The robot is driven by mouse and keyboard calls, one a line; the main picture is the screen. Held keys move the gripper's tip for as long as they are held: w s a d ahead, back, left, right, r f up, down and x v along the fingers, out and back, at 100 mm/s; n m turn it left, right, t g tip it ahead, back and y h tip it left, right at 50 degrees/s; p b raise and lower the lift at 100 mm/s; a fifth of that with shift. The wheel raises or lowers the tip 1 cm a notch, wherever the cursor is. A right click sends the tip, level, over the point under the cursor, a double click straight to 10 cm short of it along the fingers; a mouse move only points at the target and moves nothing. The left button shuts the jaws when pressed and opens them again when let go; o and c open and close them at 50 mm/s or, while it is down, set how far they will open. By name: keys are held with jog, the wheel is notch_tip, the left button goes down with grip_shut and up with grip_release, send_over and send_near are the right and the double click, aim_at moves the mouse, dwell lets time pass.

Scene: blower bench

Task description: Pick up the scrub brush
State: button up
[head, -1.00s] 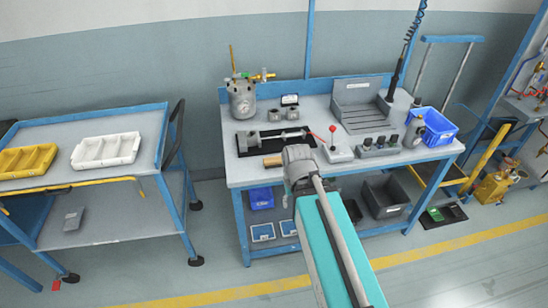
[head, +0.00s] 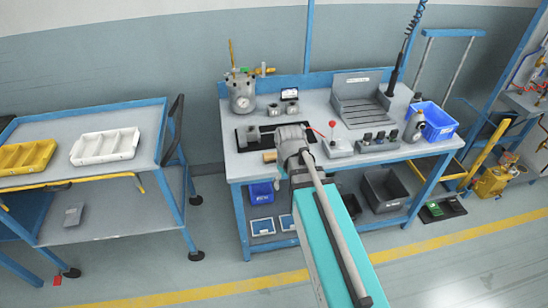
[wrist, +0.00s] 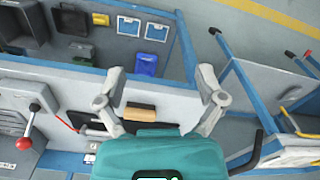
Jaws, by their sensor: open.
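A tan wooden block (head: 270,156), which looks like the scrub brush, lies at the bench's front edge in the head view. In the wrist view the tan block (wrist: 140,113) shows between my fingers, closer to the left one; any bristles cannot be made out. My gripper (wrist: 160,76) is open and empty, its two grey fingers spread wide, apart from the block. In the head view my wrist hides the fingers and part of the bench top.
A black tray with a metal fixture (head: 248,135) lies just behind the block. A red-knobbed grey box (head: 338,147), a valve block (head: 377,143) and a blue bin (head: 438,124) stand to the right. A cart (head: 160,115) with yellow and white trays stands left, across a gap.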

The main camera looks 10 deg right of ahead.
aim_at(273, 154)
jog(key=w+r+n+p, duration=0.2)
jog(key=w+n, duration=1.2)
jog(key=w, duration=1)
jog(key=shift+w+n, duration=0.15)
jog(key=shift+n, duration=0.25)
jog(key=shift+d, duration=0.1)
notch_tip(273, 154, down, 8)
jog(key=b, duration=0.8)
jog(key=shift+f+b, duration=0.2)
jog(key=shift+b, duration=0.1)
jog(key=shift+f, duration=0.1)
jog(key=shift+s+f+b, duration=0.2)
jog(key=shift+f+b, duration=2.35)
jog(key=shift+b, duration=0.1)
jog(key=shift+c, duration=0.2)
